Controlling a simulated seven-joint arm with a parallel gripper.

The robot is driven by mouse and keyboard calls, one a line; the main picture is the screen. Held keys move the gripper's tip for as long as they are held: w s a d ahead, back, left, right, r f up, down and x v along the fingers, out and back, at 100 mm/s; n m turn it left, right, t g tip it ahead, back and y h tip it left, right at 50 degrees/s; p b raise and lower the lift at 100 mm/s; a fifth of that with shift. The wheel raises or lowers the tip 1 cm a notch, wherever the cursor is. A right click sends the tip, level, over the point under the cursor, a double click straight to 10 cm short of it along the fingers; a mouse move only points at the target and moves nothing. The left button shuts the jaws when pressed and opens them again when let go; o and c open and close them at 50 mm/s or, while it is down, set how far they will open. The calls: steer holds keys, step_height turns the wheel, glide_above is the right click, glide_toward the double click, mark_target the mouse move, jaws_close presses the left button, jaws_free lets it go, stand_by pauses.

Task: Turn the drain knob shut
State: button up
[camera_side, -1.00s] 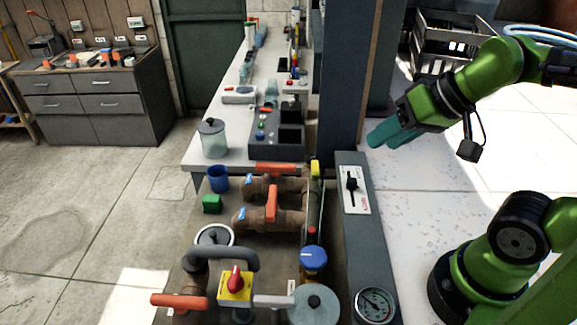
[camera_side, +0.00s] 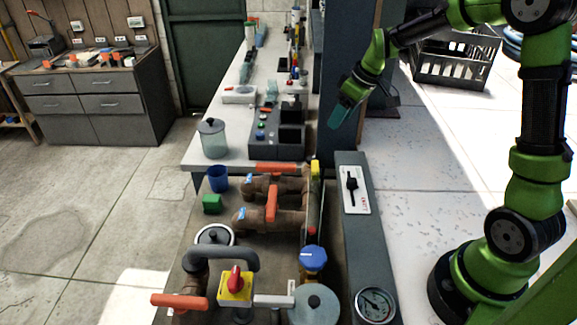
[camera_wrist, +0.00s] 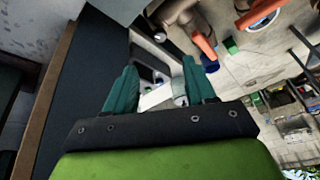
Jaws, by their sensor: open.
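Several knobs show in the side view, and no readable label tells which is the drain knob. A red knob (camera_side: 235,279) sits on a yellow box at the front. My gripper (camera_side: 340,114) is open with teal fingers pointing down, above and behind the grey panel, apart from all the knobs. In the wrist view my gripper (camera_wrist: 160,82) has nothing between its spread fingers.
A dark column (camera_side: 343,50) stands right beside my gripper. Orange valve handles (camera_side: 272,203) rise from brown pipes left of the panel. A gauge (camera_side: 375,305) is at the panel's near end. A black crate (camera_side: 455,65) stands behind; the pale floor right of the panel is clear.

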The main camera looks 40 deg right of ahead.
steer(key=n, duration=0.1)
glide_toward(311, 157)
steer(key=shift+n+t, duration=0.3)
steer(key=shift+n, duration=0.1)
steer(key=x, duration=0.8)
steer(key=shift+s+a+f, duration=0.1)
steer(key=shift+s, duration=0.15)
jaws_close()
